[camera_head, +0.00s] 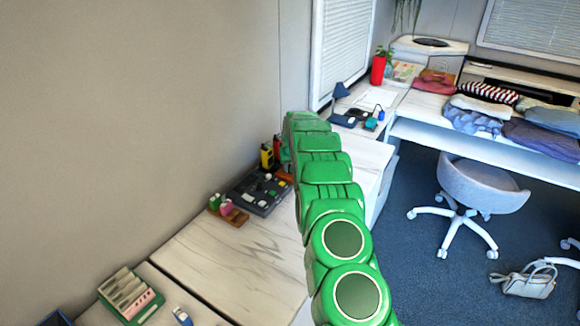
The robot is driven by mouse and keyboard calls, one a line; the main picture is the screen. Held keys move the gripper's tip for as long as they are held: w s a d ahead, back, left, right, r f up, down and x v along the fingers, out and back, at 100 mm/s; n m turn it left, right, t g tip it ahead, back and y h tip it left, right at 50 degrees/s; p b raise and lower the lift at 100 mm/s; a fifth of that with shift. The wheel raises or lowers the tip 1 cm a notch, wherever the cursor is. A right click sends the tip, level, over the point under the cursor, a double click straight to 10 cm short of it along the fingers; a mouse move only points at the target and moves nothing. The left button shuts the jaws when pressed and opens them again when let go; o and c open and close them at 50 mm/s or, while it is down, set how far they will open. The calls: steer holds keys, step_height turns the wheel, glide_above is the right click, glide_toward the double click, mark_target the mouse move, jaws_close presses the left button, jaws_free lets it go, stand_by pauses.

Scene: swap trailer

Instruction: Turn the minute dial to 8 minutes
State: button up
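I cannot make out a minute dial in the head view. My green arm rises through the middle of the picture and bends down at its far end, beside the objects along the wall. My gripper does not show; the arm hides whatever lies directly behind it. A dark tray (262,193) with several small parts lies on the wooden counter (225,255), left of my arm. Yellow and black items (266,156) stand behind the tray, close to the arm's far end. Any of these could carry a dial, but they are too small to tell.
Pink and green items (226,207) sit on a small brown stand left of the tray. A green box (131,296) is at the lower left. A desk with folded clothes (490,112) and a grey swivel chair (482,185) stand right. A white bag (527,281) lies on blue carpet.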

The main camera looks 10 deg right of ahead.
jaws_close()
steer(key=m+h, duration=0.1)
steer(key=m, duration=0.1)
steer(key=m+h, duration=0.1)
steer(key=m, duration=0.2)
steer(key=shift+w+a, duration=0.1)
steer(key=shift+a, duration=0.1)
steer(key=m, duration=0.2)
steer(key=m+g+h, duration=0.1)
steer(key=m, duration=0.2)
steer(key=shift+g+h, duration=0.3)
steer(key=shift+w+m, duration=0.1)
steer(key=shift+m, duration=0.3)
steer(key=shift+a, duration=0.1)
steer(key=shift+m+g, duration=0.5)
steer(key=shift+m, duration=0.8)
